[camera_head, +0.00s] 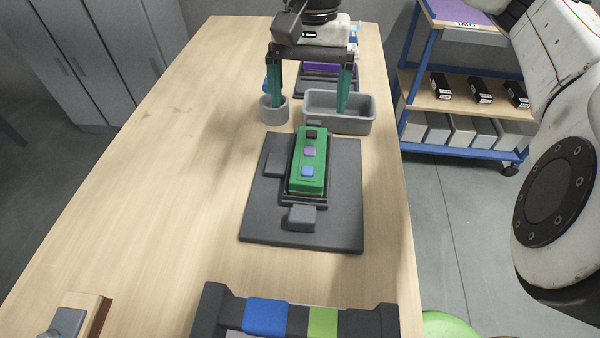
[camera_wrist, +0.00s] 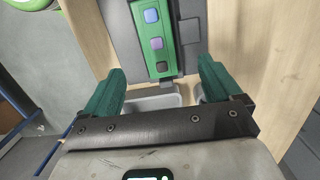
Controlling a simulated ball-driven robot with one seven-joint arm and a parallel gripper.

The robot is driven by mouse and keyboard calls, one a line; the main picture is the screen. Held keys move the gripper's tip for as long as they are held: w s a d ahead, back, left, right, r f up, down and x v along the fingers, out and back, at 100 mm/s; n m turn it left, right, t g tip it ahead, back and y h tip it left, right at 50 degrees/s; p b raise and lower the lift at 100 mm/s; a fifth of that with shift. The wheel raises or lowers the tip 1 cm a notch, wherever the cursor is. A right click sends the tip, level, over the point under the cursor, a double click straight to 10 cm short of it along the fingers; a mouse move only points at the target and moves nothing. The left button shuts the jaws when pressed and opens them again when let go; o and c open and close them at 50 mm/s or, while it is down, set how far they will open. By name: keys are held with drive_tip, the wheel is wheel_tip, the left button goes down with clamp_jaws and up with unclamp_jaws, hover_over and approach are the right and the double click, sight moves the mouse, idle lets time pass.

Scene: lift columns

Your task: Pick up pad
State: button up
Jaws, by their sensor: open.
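A green block (camera_head: 308,183) lies lengthwise in a dark holder on a dark grey plate (camera_head: 262,219) on the table. On its top are three small square pads: a dark one (camera_head: 312,134), a purple one (camera_head: 310,151) and a blue one (camera_head: 307,171). I cannot tell which of these is the task's pad. The block also shows in the wrist view (camera_wrist: 157,52), between and beyond the fingers. My gripper (camera_head: 310,106) is open and empty, with teal fingers spread wide. It hangs behind the block, above the grey bin, apart from the block. It also shows in the wrist view (camera_wrist: 160,72).
A grey bin (camera_head: 350,124) and a small round grey cup (camera_head: 273,114) stand behind the plate. Another holder with a purple thing (camera_head: 318,69) is farther back. A dark rack with blue and green bands (camera_head: 266,314) is at the front.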

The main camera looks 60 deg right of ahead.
hover_over(310, 150)
drive_tip(key=f, duration=0.5)
drive_tip(key=shift+w+d+f, duration=0.2)
drive_tip(key=shift+w, duration=0.05)
drive_tip(key=shift+s+a+f+p, duration=0.1)
drive_tip(key=shift+s+f+p, duration=0.05)
drive_tip(key=shift+f, duration=1.2)
drive_tip(key=shift+s+a+f+p, duration=0.1)
drive_tip(key=shift+f+p, duration=0.05)
drive_tip(key=shift+f, duration=1.15)
drive_tip(key=c, duration=1.6)
drive_tip(key=shift+o, duration=0.2)
drive_tip(key=shift+r, duration=0.1)
